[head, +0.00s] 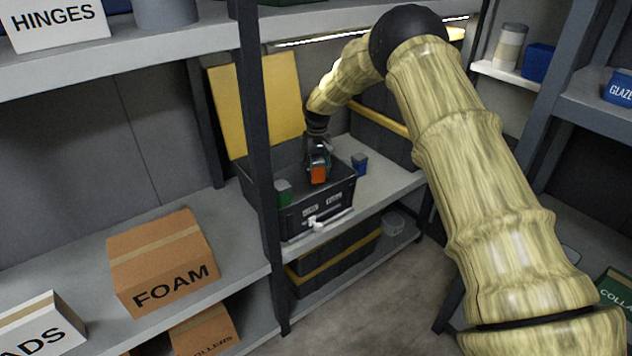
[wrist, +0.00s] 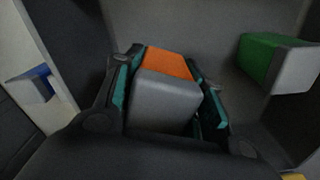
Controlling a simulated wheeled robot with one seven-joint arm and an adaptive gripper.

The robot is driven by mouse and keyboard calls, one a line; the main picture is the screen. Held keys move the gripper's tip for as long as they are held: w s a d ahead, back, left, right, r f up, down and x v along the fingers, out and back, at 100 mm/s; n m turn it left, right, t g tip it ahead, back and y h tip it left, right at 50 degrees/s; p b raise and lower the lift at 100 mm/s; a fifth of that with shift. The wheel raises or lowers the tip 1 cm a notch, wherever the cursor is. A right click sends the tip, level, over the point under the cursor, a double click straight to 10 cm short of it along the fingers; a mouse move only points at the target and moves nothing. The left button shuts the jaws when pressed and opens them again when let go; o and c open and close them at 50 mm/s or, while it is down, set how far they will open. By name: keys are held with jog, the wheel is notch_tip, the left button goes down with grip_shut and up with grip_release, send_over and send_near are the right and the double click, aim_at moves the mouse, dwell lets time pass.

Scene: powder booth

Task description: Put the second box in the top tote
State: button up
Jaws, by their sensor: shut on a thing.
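A small orange and grey box (wrist: 166,98) is between the fingers of my gripper (wrist: 168,100), which is shut on it. In the head view the orange face (head: 318,174) shows below my gripper (head: 318,160), at the opening of the top tote (head: 336,194). I cannot tell whether the box touches the tote floor. The tote is black and open, with its yellow lid (head: 262,100) raised behind it. A green and grey box (head: 283,191) is inside the tote at the front left; it also shows at the right in the wrist view (wrist: 262,62).
A small blue box (head: 360,162) stands on the shelf just right of the tote. Another black tote (head: 333,262) with a yellow lid is on the shelf below. A shelf post (head: 258,140) stands in front of the tote's left side. A FOAM carton (head: 162,262) is at left.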

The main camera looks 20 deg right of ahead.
aim_at(317, 159)
jog(key=shift+f+b, duration=0.3)
jog(key=shift+f, duration=1.5)
jog(key=shift+f, duration=0.15)
jog(key=o, duration=1)
jog(key=shift+o, duration=0.2)
jog(key=shift+r+p, duration=0.7)
jog(key=shift+r, duration=3.2)
